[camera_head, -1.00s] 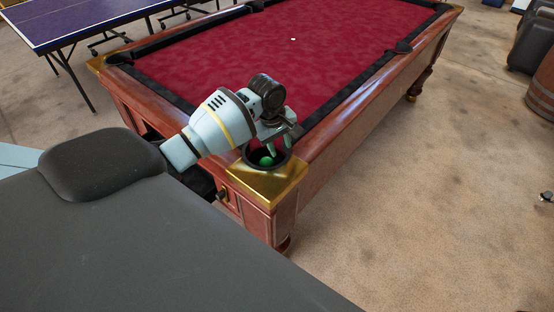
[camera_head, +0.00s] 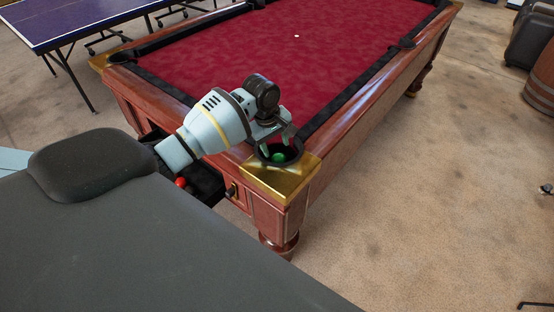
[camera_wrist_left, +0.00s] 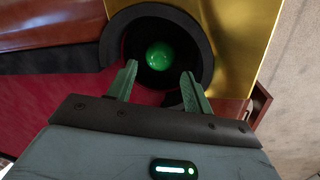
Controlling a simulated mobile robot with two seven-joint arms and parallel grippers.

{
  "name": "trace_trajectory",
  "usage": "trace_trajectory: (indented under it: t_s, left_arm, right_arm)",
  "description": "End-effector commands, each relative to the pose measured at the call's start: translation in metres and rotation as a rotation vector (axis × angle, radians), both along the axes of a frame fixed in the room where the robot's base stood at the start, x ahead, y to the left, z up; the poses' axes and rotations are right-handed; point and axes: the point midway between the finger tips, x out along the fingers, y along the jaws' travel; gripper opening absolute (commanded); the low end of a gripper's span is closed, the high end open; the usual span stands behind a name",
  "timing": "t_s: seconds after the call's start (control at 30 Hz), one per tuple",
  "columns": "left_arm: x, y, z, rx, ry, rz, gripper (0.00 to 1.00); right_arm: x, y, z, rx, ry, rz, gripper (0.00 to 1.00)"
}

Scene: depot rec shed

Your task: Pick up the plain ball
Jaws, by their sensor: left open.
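A plain green ball (camera_head: 278,157) sits down in the black corner pocket (camera_head: 298,152) of the pool table. It also shows in the left wrist view (camera_wrist_left: 159,56), inside the dark pocket ring (camera_wrist_left: 205,55). My left gripper (camera_head: 277,149) is over the pocket, its fingers pointing down toward the ball. In the left wrist view my left gripper (camera_wrist_left: 155,82) is open, with the ball beyond and between its fingertips, and nothing is held. My right gripper is not in view.
The pool table (camera_head: 330,125) has red cloth, wooden rails and a brass corner (camera_head: 285,185). A small white ball (camera_head: 296,36) lies far off on the cloth. A red ball (camera_head: 181,182) shows by an opening under the table's near end. A blue table-tennis table (camera_head: 75,20) stands behind.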

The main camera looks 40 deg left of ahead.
Motion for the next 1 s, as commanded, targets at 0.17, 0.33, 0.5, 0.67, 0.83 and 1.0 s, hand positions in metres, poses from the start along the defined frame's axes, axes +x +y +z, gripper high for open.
trace_trajectory:
  t_s: [0.17,0.33,0.5,0.67,0.83,1.0]
  left_arm:
    - [0.002,-0.001,-0.02,0.0,0.005,0.001,0.51]
    - [0.004,0.0,-0.022,0.0,0.003,0.0,0.51]
    - [0.008,0.002,-0.047,0.001,0.008,0.002,0.51]
    - [0.012,0.001,-0.065,0.001,0.006,0.001,0.51]
    - [0.014,0.001,-0.07,0.002,0.002,0.001,0.51]
    - [0.015,0.001,-0.069,0.001,0.001,0.0,0.51]
  right_arm:
    - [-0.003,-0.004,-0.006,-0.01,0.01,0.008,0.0]
    - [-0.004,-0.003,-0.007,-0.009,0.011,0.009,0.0]
    - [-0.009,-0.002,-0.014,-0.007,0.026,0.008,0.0]
    - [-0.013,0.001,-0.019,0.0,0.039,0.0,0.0]
    - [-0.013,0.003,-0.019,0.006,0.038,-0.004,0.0]
    - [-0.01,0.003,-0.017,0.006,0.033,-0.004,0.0]
